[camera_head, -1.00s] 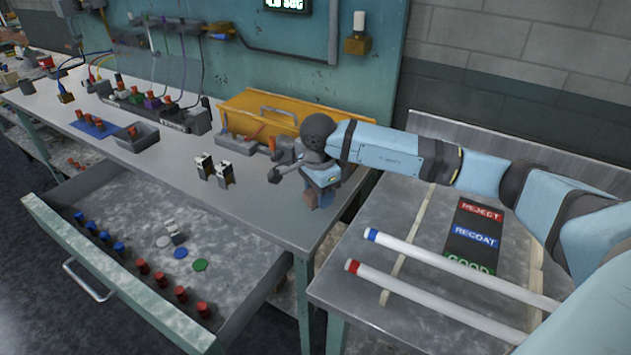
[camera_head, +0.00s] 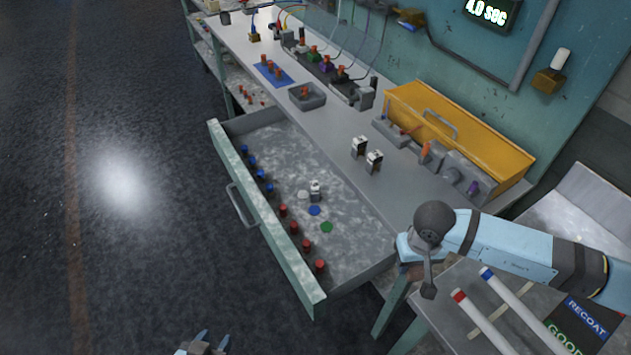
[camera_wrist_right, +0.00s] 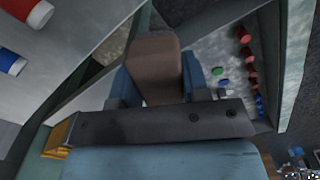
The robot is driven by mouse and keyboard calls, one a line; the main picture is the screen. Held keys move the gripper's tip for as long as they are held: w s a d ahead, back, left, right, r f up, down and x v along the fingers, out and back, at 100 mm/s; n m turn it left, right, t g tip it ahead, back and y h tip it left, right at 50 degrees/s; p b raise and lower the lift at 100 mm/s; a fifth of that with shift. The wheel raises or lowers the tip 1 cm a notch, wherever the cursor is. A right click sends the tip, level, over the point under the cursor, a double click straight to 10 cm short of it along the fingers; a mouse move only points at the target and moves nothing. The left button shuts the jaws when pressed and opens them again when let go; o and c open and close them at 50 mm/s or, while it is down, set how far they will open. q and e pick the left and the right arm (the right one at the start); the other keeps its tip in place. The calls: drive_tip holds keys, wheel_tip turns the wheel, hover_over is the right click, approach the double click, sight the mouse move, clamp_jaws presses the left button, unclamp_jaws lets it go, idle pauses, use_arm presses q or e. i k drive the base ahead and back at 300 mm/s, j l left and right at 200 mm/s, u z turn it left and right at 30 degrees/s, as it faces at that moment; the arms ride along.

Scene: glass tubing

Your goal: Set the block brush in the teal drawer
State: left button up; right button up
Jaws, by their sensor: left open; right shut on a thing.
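The teal drawer (camera_head: 296,275) stands pulled out from the bench, open at the top. My right gripper (camera_wrist_right: 155,80) is shut on the block brush (camera_wrist_right: 152,62), a brown block between its blue fingers. In the head view the brush (camera_head: 411,272) shows only as a small brown patch, partly hidden by the gripper and wrist. It is near the bench's front right corner, to the right of the drawer's right end. My left gripper (camera_head: 205,343) is open and empty at the bottom edge of the head view, apart from the drawer.
Blue caps (camera_head: 256,174) and red caps (camera_head: 294,227) line the drawer's front side. Coloured discs (camera_head: 326,227) and a small white-and-dark item (camera_head: 315,190) lie mid-drawer; its right part is bare. White tubes (camera_head: 479,318) lie on the side table. A yellow box (camera_head: 470,130) stands on the bench.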

sight(302, 183)
drive_tip(key=i+j, duration=0.2)
drive_tip(key=i+j+z, duration=0.1)
drive_tip(key=j, duration=0.35)
drive_tip(key=i+j, duration=0.25)
drive_tip(key=i+j+z, duration=0.15)
drive_tip(key=j, duration=0.25)
drive_tip(key=i+j, duration=0.15)
drive_tip(key=j, duration=0.2)
drive_tip(key=i+j+z, duration=0.1)
drive_tip(key=j, duration=0.25)
drive_tip(key=i+j, duration=0.2)
drive_tip(key=j, duration=0.15)
drive_tip(key=i+j+z, duration=0.1)
drive_tip(key=j, duration=0.3)
